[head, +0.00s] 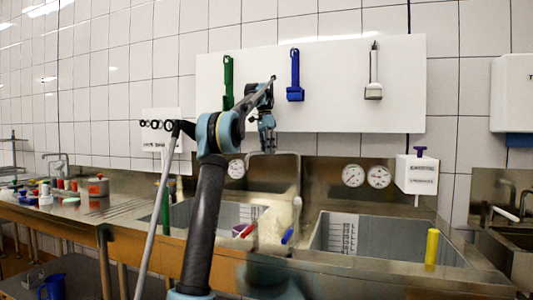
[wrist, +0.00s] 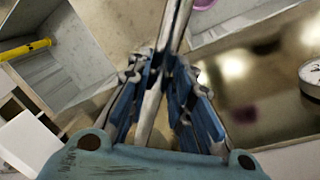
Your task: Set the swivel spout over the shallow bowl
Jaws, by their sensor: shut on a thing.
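My gripper (head: 267,135) hangs in front of the white tool board, above the divider between the two basins. In the wrist view my gripper (wrist: 160,75) is closed around a bare metal tube, which looks like the swivel spout (wrist: 180,22). The tube runs between the fingers and out past the tips to the top edge.
The left basin (head: 183,216) and right basin (head: 375,232) stand side by side. A yellow cylinder (head: 432,246) stands in the right basin. Red (head: 245,231) and blue (head: 287,235) handles lie near the divider. Dial gauges (head: 353,175) and a white box (head: 416,177) are behind.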

